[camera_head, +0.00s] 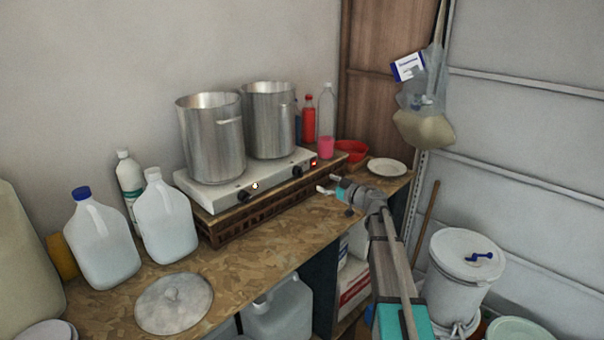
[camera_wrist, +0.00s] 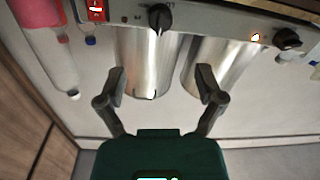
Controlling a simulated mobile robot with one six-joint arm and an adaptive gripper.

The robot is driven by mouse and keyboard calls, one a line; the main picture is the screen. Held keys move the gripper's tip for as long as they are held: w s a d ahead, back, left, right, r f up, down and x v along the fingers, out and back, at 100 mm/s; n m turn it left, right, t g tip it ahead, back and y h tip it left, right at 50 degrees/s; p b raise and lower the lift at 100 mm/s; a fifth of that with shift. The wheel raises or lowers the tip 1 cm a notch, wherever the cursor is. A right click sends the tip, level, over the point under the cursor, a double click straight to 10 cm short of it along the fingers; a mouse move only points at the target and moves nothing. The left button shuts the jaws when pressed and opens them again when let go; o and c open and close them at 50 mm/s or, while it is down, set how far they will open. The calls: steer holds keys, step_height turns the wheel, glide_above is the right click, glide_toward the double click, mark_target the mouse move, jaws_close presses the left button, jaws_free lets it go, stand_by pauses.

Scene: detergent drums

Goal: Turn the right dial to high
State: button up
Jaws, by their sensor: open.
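The right dial (camera_head: 297,171) is a black knob on the front of a white two-burner hotplate (camera_head: 222,193), beside a lit red switch (camera_head: 313,162). In the wrist view, which looks upside down, the right dial (camera_wrist: 160,18) is at the top centre, its grip ridge roughly vertical in the picture. Its setting marks are too small to read. My gripper (camera_head: 328,185) is in front of the hotplate's right end, apart from the dial. In the wrist view my gripper (camera_wrist: 160,84) has its fingers spread with nothing between them.
Two steel pots (camera_head: 212,140) (camera_head: 270,120) stand on the hotplate. The left dial (camera_head: 243,195) has a lit lamp beside it.

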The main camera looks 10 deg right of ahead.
mark_target(300, 172)
steer(key=x, duration=1.2)
steer(key=c, duration=1.2)
